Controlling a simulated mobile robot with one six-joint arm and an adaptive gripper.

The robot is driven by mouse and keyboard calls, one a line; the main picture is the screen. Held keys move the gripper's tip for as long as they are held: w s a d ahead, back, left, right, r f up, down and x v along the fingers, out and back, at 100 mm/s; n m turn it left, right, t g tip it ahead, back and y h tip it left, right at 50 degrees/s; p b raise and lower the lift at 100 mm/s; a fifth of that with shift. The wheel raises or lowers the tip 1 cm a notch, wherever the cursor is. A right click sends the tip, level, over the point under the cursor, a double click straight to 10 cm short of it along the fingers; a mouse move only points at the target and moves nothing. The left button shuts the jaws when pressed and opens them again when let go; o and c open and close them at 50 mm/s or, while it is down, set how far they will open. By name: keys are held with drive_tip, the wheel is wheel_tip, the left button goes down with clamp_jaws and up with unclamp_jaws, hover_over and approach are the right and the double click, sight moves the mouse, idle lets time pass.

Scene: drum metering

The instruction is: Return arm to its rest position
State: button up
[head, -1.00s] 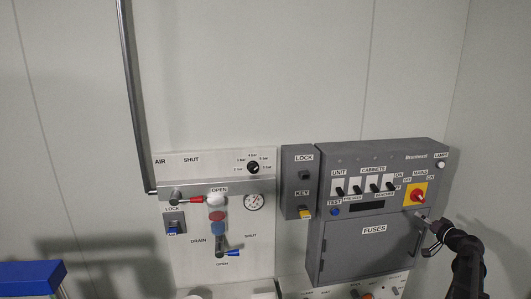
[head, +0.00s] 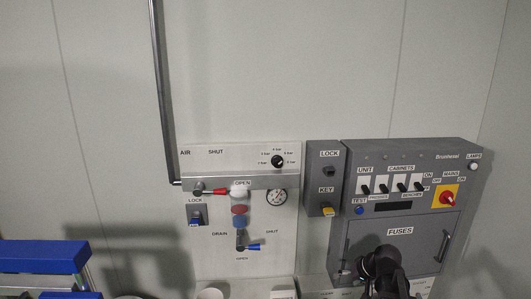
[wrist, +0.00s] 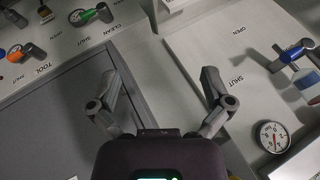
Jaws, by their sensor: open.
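My gripper (wrist: 160,85) is open and empty in the wrist view, its two fingers spread wide apart. They are over a pale panel area, with a grey flat surface (wrist: 60,120) to the left. In the head view my dark arm (head: 385,268) is at the bottom, in front of the lower part of the grey fuse cabinet (head: 400,232). The fingertips are hard to make out there. No object is seen between the fingers.
The switch box (head: 410,160) has a red mains knob (head: 446,197). Left of it are a key lock box (head: 324,180) and an air panel with a gauge (head: 277,197). A blue-topped item (head: 42,257) stands lower left.

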drive_tip(key=s+a+f+n+g+h+b, duration=0.1)
drive_tip(key=s+a+f+g+h, duration=0.3)
drive_tip(key=s+a, duration=0.5)
drive_tip(key=s+h, duration=0.1)
drive_tip(key=s, duration=0.3)
drive_tip(key=shift+f, duration=0.4)
